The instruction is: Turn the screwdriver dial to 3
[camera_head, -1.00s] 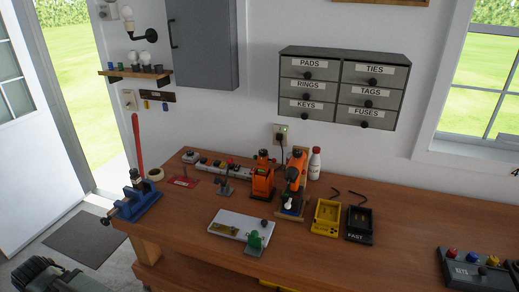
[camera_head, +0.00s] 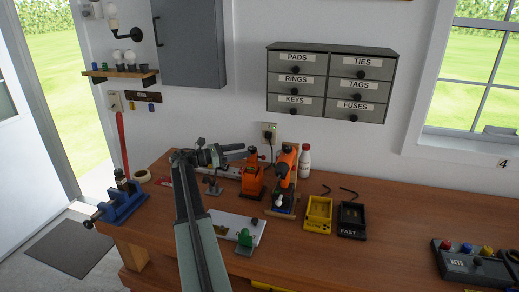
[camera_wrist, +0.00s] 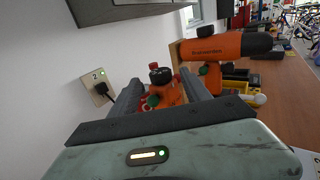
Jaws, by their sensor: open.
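An orange tool (camera_head: 250,182), which looks like the screwdriver, stands on the workbench. It also shows in the wrist view (camera_wrist: 172,93), with a black round dial (camera_wrist: 160,75) on top and a green button below it. The dial's numbers are too small to read. My gripper (camera_head: 248,151) is in front of and above this tool in the head view. In the wrist view my gripper (camera_wrist: 160,84) is open and empty, its two fingers on either side of the dial in the picture. I cannot tell whether they touch it.
An orange drill (camera_head: 286,170) stands close to the right; it also shows in the wrist view (camera_wrist: 222,46). A wall outlet (camera_wrist: 97,92) with a black plug is left. A white bottle (camera_head: 305,160), yellow charger (camera_head: 318,213) and black charger (camera_head: 351,220) stand right. A blue vise (camera_head: 123,202) is far left.

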